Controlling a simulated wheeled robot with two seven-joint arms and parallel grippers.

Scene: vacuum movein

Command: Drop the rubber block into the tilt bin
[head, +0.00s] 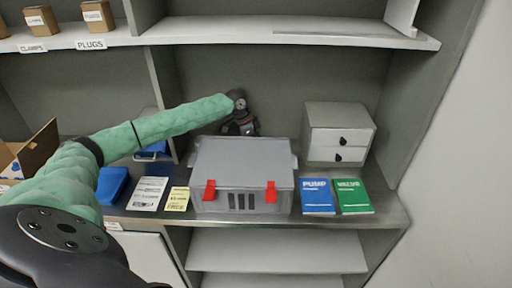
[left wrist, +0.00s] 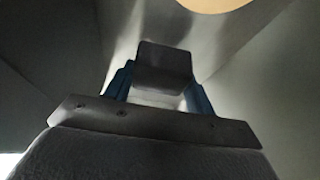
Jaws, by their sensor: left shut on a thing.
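My left arm reaches in from the left, and my left gripper (head: 244,124) is behind the grey case, near the back panel, pointing down. Its fingertips are partly hidden by the case. In the left wrist view, my left gripper (left wrist: 160,92) has its blue fingers shut on a dark grey block (left wrist: 165,62), which looks like the rubber block. I cannot clearly pick out the tilt bin; a blue object (head: 112,185) that may be a bin stands at the left of the counter, partly behind my arm. My right gripper is not in view.
The grey case (head: 243,165) with red latches takes up the middle of the counter. A small drawer unit (head: 339,133), a blue book (head: 318,196) and a green book (head: 352,195) are to its right. Cards (head: 149,193) lie left. A shelf (head: 290,31) hangs above.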

